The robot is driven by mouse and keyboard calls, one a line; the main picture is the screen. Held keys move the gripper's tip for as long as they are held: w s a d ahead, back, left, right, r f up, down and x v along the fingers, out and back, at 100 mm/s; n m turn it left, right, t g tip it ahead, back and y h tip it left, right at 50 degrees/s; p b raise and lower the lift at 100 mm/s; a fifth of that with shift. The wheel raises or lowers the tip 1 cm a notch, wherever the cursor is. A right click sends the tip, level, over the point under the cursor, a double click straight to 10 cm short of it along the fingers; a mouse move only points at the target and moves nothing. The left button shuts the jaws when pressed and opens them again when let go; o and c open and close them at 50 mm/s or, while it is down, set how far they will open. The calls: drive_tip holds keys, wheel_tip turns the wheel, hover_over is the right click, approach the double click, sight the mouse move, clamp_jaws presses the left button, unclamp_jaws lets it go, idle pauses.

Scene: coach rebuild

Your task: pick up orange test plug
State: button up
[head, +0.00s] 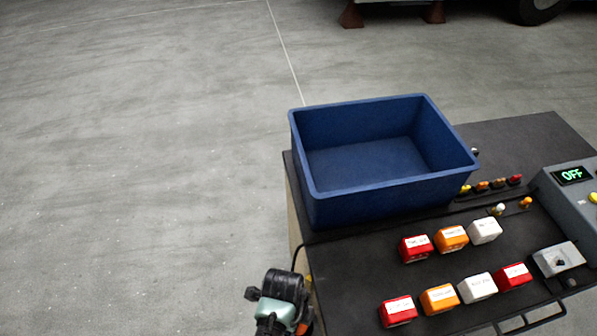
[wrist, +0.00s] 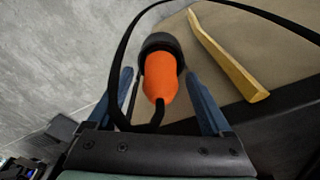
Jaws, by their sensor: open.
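The orange test plug (wrist: 160,82) has a black collar and shows in the middle of the wrist view. A black cable loops around it. My gripper (wrist: 158,76) is open, with one blue finger on each side of the plug. Gaps show between the plug and both fingers. In the head view my wrist (head: 283,297) is at the bottom, beside the left edge of the dark cart top (head: 350,262); the fingers and most of the plug are hidden there.
An empty blue bin (head: 385,190) stands on the cart. Several red, orange and white labelled blocks (head: 451,238) sit in front of it. A grey box with an OFF display (head: 571,175) is at right. A yellow strip (wrist: 228,58) lies near the plug. Floor at left is clear.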

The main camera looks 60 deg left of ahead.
drive_tip(key=shift+f, duration=0.2)
clamp_jaws()
idle(0.3)
